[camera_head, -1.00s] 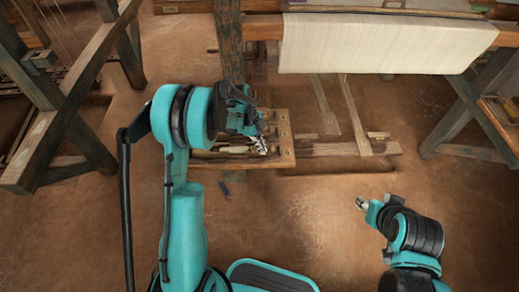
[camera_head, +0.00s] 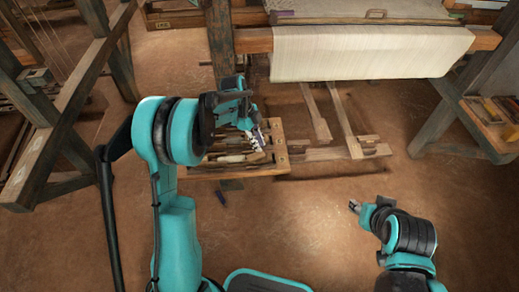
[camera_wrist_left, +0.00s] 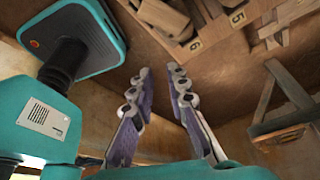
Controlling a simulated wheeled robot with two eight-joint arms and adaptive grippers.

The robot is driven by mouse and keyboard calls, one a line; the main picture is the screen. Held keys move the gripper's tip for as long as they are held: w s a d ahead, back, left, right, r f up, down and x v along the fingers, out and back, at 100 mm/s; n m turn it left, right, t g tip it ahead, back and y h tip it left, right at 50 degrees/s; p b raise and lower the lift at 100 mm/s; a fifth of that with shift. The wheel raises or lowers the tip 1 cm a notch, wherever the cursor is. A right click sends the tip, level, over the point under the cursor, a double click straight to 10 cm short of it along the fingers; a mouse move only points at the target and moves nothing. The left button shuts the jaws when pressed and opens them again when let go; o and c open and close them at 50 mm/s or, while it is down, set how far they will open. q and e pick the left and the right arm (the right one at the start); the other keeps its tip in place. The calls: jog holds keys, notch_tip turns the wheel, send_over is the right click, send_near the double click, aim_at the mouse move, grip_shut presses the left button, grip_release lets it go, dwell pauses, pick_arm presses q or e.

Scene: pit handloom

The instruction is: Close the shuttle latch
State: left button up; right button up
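I cannot pick out the shuttle latch in either view. A wooden tray (camera_head: 281,158) with several pale shuttle-like pieces (camera_head: 236,158) lies below the loom in the head view. My left gripper (camera_head: 259,138) is above the tray's right part, partly hidden by its own wrist. The left wrist view shows its two fingers (camera_wrist_left: 159,72) apart with nothing between them. My right gripper (camera_head: 354,207) is over bare floor at the right, clear of the tray; its fingers are too small to read.
The loom's pale cloth (camera_head: 370,52) hangs behind the tray. Wooden treadles (camera_head: 345,120) lie right of the tray. Numbered wood (camera_wrist_left: 235,18) shows in the wrist view.

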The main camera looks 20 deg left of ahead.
aim_at(259, 154)
pick_arm(q)
jog(key=n, duration=0.2)
jog(key=a+f+n+t, duration=0.1)
jog(key=n, duration=0.1)
jog(key=a+f+n+t, duration=0.1)
jog(key=n, duration=0.1)
jog(key=shift+w+a+n, duration=0.15)
jog(key=shift+w+n, duration=0.05)
jog(key=shift+n, duration=0.1)
jog(key=n, duration=0.1)
jog(key=n+t, duration=0.1)
jog(key=shift+w+a+f+n, duration=0.1)
jog(key=shift+a+f+n, duration=0.25)
jog(key=shift+a+n, duration=0.05)
jog(key=shift+f+n+t, duration=0.3)
jog(key=b+x, duration=0.2)
jog(key=x, duration=0.5)
jog(key=shift+w+a+f+b, duration=0.1)
jog(key=shift+b, duration=0.2)
grip_shut()
